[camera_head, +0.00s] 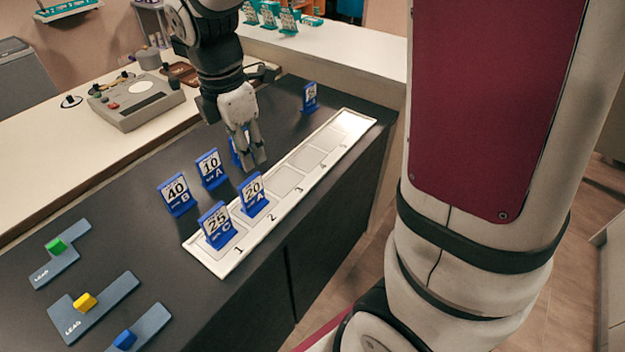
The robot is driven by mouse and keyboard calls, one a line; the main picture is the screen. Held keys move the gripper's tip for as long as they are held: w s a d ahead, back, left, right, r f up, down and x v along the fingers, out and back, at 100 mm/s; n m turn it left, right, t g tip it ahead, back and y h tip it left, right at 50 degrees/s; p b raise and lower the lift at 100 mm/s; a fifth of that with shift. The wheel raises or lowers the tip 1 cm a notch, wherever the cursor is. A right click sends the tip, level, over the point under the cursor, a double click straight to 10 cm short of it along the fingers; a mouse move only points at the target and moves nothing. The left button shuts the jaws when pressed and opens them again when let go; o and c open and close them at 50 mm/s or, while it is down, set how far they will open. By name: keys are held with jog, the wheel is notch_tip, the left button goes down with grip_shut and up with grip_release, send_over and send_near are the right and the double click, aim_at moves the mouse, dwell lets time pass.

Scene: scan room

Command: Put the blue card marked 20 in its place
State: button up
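The blue card marked 20 (253,193), with a letter A, stands upright on the white numbered strip (208,262), at the space labelled 2. A blue card marked 25 (216,224), with a letter C, stands at the space labelled 1. My gripper (253,158) points down over the dark counter, beyond the strip and apart from the card marked 20. A blue card (236,156) is partly hidden behind its fingers, and its number cannot be read. Whether the fingers touch or hold that card is unclear.
Blue cards marked 40 (176,194) and 10 (211,168) stand on the dark counter; another blue card (310,97) stands near the strip's far end. Grey plates with a green block (56,246), a yellow block (85,302) and a blue block (125,340) lie at lower left.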

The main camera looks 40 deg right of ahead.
jog(key=s+r+m+t, duration=0.1)
jog(key=s+r+m, duration=0.2)
jog(key=s+m, duration=0.6)
jog(key=s+d+r+m+t+y, duration=0.1)
jog(key=s+r+m, duration=0.3)
jog(key=s+m, duration=0.6)
jog(key=s, duration=0.3)
jog(key=shift+r, duration=0.3)
jog(key=shift+s, duration=0.1)
notch_tip(320, 180, up, 7)
jog(key=t+p, duration=0.1)
jog(key=p, duration=0.4)
jog(key=shift+f, duration=0.15)
